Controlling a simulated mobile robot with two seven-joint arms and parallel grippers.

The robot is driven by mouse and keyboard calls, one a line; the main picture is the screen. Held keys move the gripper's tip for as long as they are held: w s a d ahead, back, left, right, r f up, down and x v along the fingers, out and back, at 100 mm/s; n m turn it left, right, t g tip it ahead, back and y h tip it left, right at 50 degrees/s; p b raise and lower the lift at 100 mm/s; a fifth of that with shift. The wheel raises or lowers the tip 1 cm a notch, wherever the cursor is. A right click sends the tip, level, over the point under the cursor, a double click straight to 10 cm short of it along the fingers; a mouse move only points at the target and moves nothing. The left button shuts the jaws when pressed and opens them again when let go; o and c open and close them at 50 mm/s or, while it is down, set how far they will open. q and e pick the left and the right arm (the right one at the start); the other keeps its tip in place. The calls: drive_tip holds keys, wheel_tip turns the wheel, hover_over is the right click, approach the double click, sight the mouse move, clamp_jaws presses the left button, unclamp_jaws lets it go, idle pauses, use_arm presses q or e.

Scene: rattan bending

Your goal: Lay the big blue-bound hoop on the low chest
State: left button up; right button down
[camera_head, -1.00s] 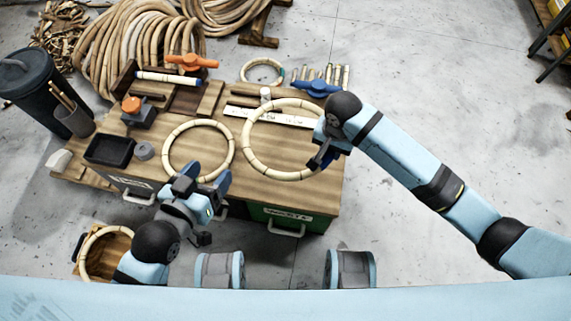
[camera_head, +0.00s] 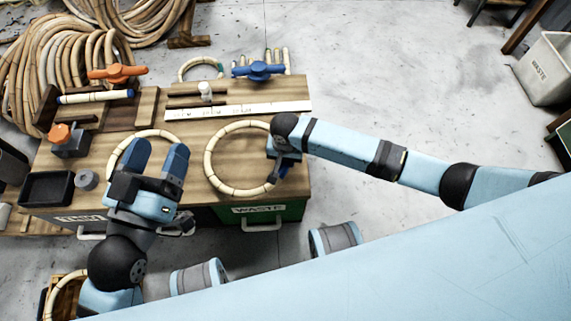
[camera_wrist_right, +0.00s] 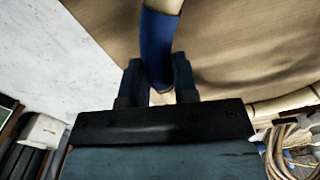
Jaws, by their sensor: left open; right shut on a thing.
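The big hoop (camera_head: 208,160) is a pale jointed rattan ring over the right half of the workbench top. My right gripper (camera_head: 281,178) is shut on its right side. In the right wrist view its blue binding (camera_wrist_right: 157,45) sits between the fingers. I cannot tell whether the hoop touches the bench. My left gripper (camera_head: 157,157) is open and empty, in front of another rattan hoop (camera_head: 122,147) that it partly hides. A low wooden chest (camera_head: 45,301) shows at the lower left with a hoop (camera_head: 58,292) on it, partly hidden by my left arm.
Rattan coils (camera_head: 60,70) lie behind. A waste bin (camera_head: 548,70) stands far right; floor between is clear.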

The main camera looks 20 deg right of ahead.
wheel_tip(320, 180, down, 3)
drive_tip(key=shift+r+b, duration=0.15)
drive_tip(key=shift+b, duration=0.2)
use_arm(q)
drive_tip(key=shift+f+g, duration=0.4)
drive_tip(key=shift+f, duration=0.55)
use_arm(e)
drive_tip(key=c, duration=0.9)
unclamp_jaws()
